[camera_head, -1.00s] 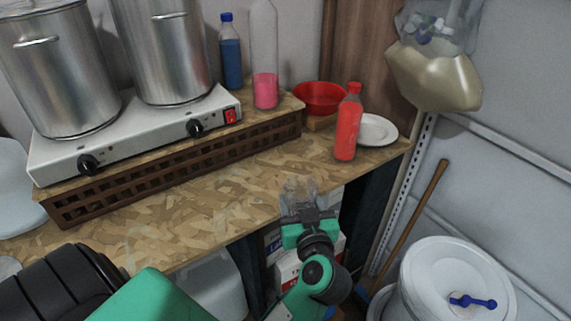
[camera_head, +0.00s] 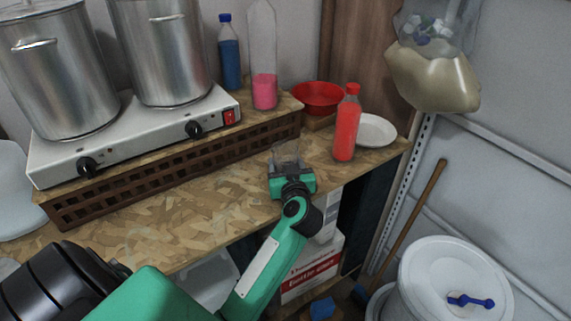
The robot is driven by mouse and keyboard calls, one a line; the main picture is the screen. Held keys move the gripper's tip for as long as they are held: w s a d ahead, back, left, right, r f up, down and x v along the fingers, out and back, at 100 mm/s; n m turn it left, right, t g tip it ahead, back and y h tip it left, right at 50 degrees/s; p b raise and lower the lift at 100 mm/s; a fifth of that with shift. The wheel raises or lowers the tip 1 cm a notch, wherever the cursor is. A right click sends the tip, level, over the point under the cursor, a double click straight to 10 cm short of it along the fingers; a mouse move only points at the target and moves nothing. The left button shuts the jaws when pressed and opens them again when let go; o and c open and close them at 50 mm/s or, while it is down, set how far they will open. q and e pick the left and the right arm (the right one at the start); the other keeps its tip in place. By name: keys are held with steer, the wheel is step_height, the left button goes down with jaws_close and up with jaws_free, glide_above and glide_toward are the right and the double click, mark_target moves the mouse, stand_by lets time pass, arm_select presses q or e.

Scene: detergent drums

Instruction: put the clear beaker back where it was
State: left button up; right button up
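My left gripper (camera_head: 291,176) is above the front part of the wood-chip board table (camera_head: 215,214), left of and in front of the red bottle. It appears shut on a small see-through grey thing, which looks like the clear beaker (camera_head: 286,157). The beaker's outline is faint against the board, and the grip on it is partly hidden. I cannot tell whether its base touches the table. My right gripper is not in view.
A red bottle (camera_head: 346,124) and a white plate (camera_head: 375,131) stand right of the gripper. Behind are a red bowl (camera_head: 318,98), a bottle of pink liquid (camera_head: 264,90) and a blue bottle (camera_head: 230,60). A hotplate (camera_head: 140,135) with two steel pots fills the left. The front board is clear.

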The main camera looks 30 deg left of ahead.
arm_select(q)
steer(key=shift+s+r, duration=0.1)
steer(key=o, duration=1)
steer(key=shift+o, duration=0.2)
steer(key=shift+d, duration=0.1)
steer(key=v, duration=1)
steer(key=shift+s+d, duration=0.2)
steer(key=shift+s, duration=0.05)
steer(key=shift+s+d+r+b, duration=0.15)
steer(key=shift+s+d+b, duration=0.15)
steer(key=shift+s+d, duration=0.15)
steer(key=shift+r, duration=0.1)
